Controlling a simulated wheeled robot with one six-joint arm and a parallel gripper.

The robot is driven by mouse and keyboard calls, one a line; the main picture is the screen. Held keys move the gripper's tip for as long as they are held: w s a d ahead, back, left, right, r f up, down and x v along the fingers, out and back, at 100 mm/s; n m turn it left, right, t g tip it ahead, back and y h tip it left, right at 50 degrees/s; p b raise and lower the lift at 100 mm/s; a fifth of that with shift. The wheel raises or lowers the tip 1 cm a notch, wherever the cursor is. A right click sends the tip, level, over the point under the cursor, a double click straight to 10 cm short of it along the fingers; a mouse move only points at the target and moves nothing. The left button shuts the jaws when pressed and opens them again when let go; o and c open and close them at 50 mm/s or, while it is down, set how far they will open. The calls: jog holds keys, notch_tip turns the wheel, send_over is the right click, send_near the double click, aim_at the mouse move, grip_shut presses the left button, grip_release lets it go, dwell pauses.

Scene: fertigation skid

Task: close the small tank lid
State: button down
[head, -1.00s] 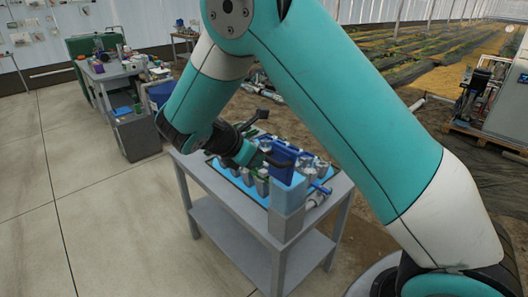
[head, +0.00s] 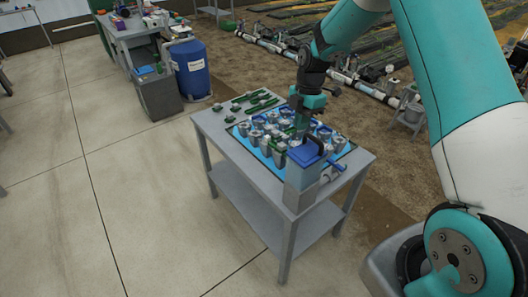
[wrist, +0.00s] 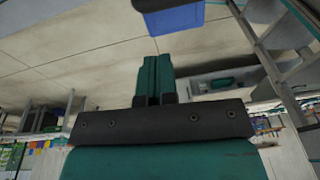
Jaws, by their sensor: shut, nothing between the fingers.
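In the wrist view the teal fingers (wrist: 154,78) are together and empty. A blue block with a dark edge (wrist: 175,18) shows beyond them, apart from the fingers.
A blue tray (head: 243,141) with several grey cups fills the table behind the tank, with green parts (head: 255,103) at the far end. A blue-handled pipe (head: 337,165) is right of the tank. A blue barrel (head: 190,70) stands farther back.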

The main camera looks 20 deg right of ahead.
aim_at(306, 135)
jog(key=d+f+y, duration=0.1)
jog(key=d+y+b, duration=0.1)
jog(key=shift+w+d+f+g, duration=0.3)
jog(key=shift+f+g, duration=0.1)
jog(key=shift+w+d+f+b, duration=0.3)
jog(key=shift+d+f+b, duration=0.45)
jog(key=shift+b, duration=0.75)
jog(key=shift+d, duration=0.1)
